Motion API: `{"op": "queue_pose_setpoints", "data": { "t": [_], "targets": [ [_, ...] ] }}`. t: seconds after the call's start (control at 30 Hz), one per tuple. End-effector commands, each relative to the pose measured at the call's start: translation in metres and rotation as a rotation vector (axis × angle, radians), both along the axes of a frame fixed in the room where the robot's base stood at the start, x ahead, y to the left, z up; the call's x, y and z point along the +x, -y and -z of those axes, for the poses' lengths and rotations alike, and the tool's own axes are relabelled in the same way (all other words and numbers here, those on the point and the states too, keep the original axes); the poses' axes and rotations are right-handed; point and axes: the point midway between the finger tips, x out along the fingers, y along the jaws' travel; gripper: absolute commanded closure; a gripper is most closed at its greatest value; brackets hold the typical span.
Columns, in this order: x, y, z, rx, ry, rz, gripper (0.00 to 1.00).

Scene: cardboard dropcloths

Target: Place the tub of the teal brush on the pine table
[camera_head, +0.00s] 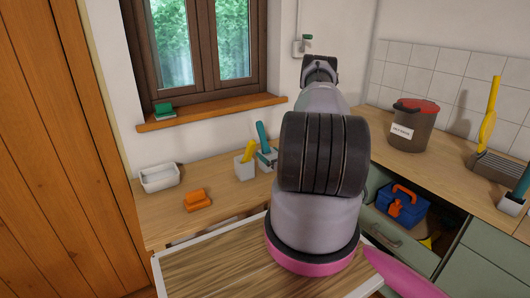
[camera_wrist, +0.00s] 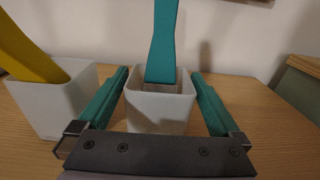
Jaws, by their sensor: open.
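The tub of the teal brush (camera_wrist: 158,112) is a pale grey square cup with a teal handle (camera_wrist: 162,40) standing up in it. In the head view the tub (camera_head: 266,160) stands on the wooden surface below the window, partly hidden by my arm. In the wrist view my gripper (camera_wrist: 158,78) is open, one teal finger on each side of the tub; I cannot tell whether they touch it. The gripper is hidden behind my arm in the head view. A wood-topped table with a white edge (camera_head: 185,272) is nearest; I cannot tell which surface is the pine table.
A tub with a yellow handle (camera_head: 244,168) stands close left of the teal one. A white tray (camera_head: 159,177) and an orange object (camera_head: 197,200) lie further left. At right, an open drawer (camera_head: 395,235) holds a blue toolbox (camera_head: 403,208); a lidded bucket (camera_head: 412,125) stands on the counter.

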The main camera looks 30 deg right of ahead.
Motion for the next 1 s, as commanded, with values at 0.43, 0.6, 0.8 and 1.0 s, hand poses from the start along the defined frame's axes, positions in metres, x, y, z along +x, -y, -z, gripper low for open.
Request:
{"op": "queue_pose_setpoints", "data": {
  "t": [0.43,0.6,0.8,1.0],
  "targets": [
    [-0.079,0.003,0.001,0.003,-0.001,0.002,0.00],
    [-0.085,0.003,0.000,0.000,0.000,0.001,0.00],
    [-0.085,0.003,0.000,0.000,0.000,0.001,0.00],
    [-0.085,0.003,0.000,0.000,0.000,0.001,0.00]
  ]
}}
